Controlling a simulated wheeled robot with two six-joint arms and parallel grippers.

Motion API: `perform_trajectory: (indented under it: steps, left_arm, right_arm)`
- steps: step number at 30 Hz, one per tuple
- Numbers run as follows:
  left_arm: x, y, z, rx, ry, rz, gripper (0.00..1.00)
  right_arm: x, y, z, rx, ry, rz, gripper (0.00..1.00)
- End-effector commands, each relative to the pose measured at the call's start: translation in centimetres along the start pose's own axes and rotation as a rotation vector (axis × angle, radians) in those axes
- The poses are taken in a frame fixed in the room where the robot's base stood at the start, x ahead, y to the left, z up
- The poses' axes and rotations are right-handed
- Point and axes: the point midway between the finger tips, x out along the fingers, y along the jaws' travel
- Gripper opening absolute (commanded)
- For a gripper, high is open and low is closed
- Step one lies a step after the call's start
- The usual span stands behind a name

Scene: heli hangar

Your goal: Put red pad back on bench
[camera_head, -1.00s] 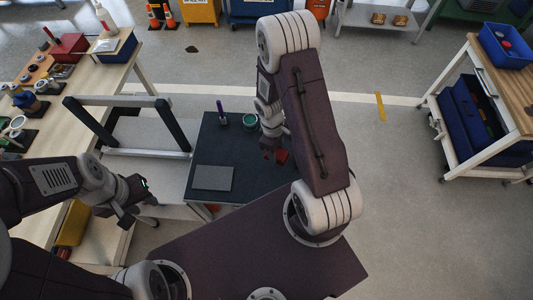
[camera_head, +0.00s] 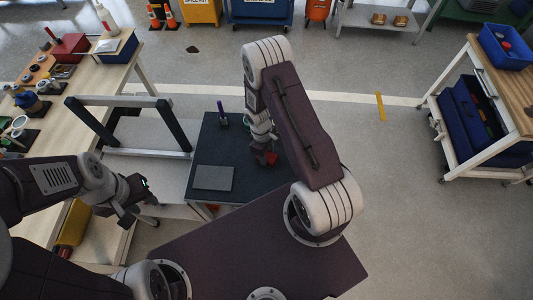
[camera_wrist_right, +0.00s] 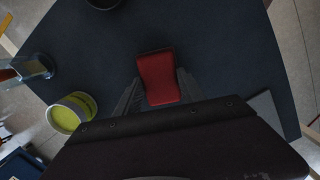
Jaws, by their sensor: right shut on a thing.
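The red pad (camera_head: 271,158) is a small red block at the right gripper's tip, over the dark bench top (camera_head: 203,150). In the right wrist view the red pad (camera_wrist_right: 158,78) sits between the two fingers of my right gripper (camera_wrist_right: 157,92), which is shut on it. In the head view the right gripper (camera_head: 265,152) is partly hidden by its own wrist. I cannot tell whether the pad touches the bench. My left gripper (camera_head: 138,193) is left of the bench, away from the pad; its jaw opening is unclear.
A grey flat plate (camera_head: 213,178) lies on the bench's near left part. A purple-topped holder (camera_head: 222,118) stands at its far side. A yellow-green tin (camera_wrist_right: 72,111) stands left of the gripper in the wrist view. A dark-barred frame (camera_head: 125,152) stands left of the bench.

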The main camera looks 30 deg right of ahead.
Motion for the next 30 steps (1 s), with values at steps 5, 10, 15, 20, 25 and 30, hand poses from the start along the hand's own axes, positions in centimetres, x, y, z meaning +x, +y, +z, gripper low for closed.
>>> perform_trajectory:
  steps: [5,10,15,20,25,30]
  left_arm:
    - [0.1,0.0,0.0,0.0,0.0,0.0,0.36]
    - [0.1,0.0,0.0,0.0,0.0,0.0,0.36]
    - [-0.3,0.0,0.0,0.0,0.0,0.0,0.36]
    - [-0.2,0.0,0.0,0.0,0.0,0.0,0.36]
    - [-0.1,0.0,0.0,0.0,0.0,0.0,0.36]
    - [0.0,0.0,0.0,0.0,0.0,0.0,0.36]
  right_arm:
    - [0.1,0.0,0.0,0.0,0.0,0.0,0.68]
    - [0.1,0.0,0.0,0.0,0.0,0.0,0.68]
    - [-0.8,0.0,0.0,0.0,0.001,0.001,0.68]
    - [-4.0,0.1,-0.1,0.0,0.005,0.004,0.68]
    - [-8.5,0.1,-0.1,0.0,0.005,0.004,0.68]
    - [-11.4,0.1,0.0,0.0,0.002,0.002,0.68]
